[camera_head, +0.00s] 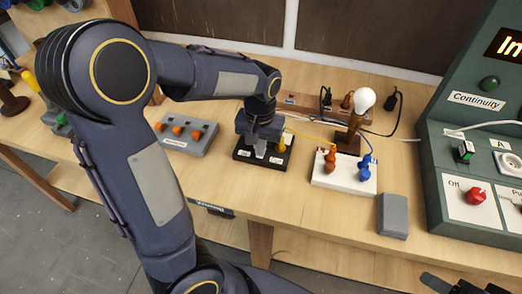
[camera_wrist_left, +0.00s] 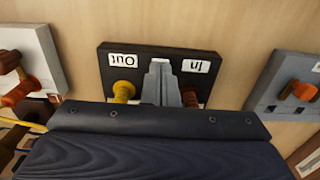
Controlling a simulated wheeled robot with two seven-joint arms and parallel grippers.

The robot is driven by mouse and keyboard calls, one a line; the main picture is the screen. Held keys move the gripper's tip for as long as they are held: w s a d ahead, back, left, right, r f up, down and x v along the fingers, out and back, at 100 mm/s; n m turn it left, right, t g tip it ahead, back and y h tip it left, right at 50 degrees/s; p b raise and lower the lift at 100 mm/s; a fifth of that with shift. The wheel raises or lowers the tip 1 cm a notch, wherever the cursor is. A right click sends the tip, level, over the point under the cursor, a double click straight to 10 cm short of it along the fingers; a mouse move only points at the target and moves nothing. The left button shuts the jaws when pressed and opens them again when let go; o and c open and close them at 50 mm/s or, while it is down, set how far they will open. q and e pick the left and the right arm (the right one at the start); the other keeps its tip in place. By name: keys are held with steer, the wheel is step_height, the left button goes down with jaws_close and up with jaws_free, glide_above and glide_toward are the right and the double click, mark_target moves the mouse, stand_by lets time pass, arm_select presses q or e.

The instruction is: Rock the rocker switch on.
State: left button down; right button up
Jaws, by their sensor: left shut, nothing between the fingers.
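A black block (camera_head: 240,153) with white labels sits on the table under my left gripper (camera_head: 261,151). In the left wrist view the block (camera_wrist_left: 140,52) has "Out" and "In" labels, a yellow terminal (camera_wrist_left: 123,91) and a reddish-brown terminal (camera_wrist_left: 190,97). My left gripper (camera_wrist_left: 160,66) is shut and empty, pointing down over the block's middle between the labels. The fingers hide that middle, so a rocker there cannot be seen, and contact cannot be told. Dark parts, likely of my right gripper (camera_head: 455,285), show at the bottom right edge.
A grey block with orange knobs (camera_head: 205,138) stands left of the black block. A white block with terminals (camera_head: 322,183) and a lamp bulb (camera_head: 364,99) stand right. A grey box (camera_head: 393,215) lies near the front edge. A green panel (camera_head: 440,180) with a red knob (camera_head: 476,195) stands far right.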

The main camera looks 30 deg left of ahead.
arm_select(q)
steer(key=shift+f, duration=0.45)
steer(key=shift+r, duration=0.15)
step_height(320, 180, up, 7)
steer(key=p, duration=0.6)
stand_by(0.6)
steer(key=s+d+r+t+h, duration=0.2)
steer(key=s+r, duration=0.1)
steer(key=s, duration=0.5)
steer(key=s+d+r+m+t+h, duration=0.1)
steer(key=s+d+r+t, duration=0.1)
steer(key=s, duration=0.7)
steer(key=shift+r+t+h, duration=0.4)
steer(key=shift+t, duration=0.4)
